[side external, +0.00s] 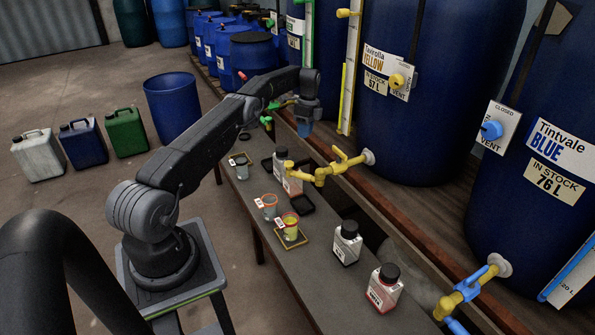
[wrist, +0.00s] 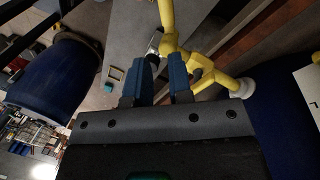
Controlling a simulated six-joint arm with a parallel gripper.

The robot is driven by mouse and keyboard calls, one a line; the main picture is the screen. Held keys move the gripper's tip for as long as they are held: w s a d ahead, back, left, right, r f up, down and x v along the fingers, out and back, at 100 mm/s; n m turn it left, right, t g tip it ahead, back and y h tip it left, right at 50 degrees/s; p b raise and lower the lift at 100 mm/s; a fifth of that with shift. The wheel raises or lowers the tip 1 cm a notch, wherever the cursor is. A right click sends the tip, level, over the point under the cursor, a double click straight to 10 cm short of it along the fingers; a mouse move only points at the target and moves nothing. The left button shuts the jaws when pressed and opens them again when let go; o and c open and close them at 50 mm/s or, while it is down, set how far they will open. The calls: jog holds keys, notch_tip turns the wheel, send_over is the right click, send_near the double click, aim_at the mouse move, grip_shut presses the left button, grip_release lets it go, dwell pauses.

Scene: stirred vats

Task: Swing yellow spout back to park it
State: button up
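The yellow spout (side external: 335,172) sticks out from the wall of the yellow vat (side external: 415,125) over the bench, with a yellow valve lever on top. In the wrist view, the yellow spout (wrist: 202,70) lies beyond and right of my fingers. My gripper (side external: 304,128) is open and empty, pointing down above the far part of the bench, beyond the spout in the side view. Its two blue fingers (wrist: 158,88) stand apart with a gap between them. A cup with yellow contents (side external: 291,228) stands on a yellow-edged square (side external: 292,243) on the bench, left of the spout.
The bench (side external: 240,190) also holds an orange-rimmed cup (side external: 268,205), a white bottle (side external: 291,180), a black-capped bottle (side external: 347,243) and a red-labelled bottle (side external: 384,290). The blue vat (side external: 545,130) has its own spout (side external: 470,290). A blue barrel (side external: 172,108) stands on the floor.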

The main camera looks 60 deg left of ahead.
notch_tip(320, 180, up, 5)
jog(key=shift+r, duration=0.1)
grip_shut()
jog(key=w+a+f+t+y, duration=0.2)
jog(key=a+f+t+y, duration=0.3)
jog(key=f, duration=0.2)
jog(key=s+d+r+t+y, duration=0.3)
jog(key=s+d+r+t, duration=0.15)
jog(key=s+d, duration=0.4)
jog(key=s+d+r+t+y, duration=0.3)
jog(key=s+d+r+t, duration=0.15)
jog(key=s+d, duration=0.45)
send_near(298, 177)
jog(key=x, duration=0.7)
jog(key=shift+w+a, duration=0.2)
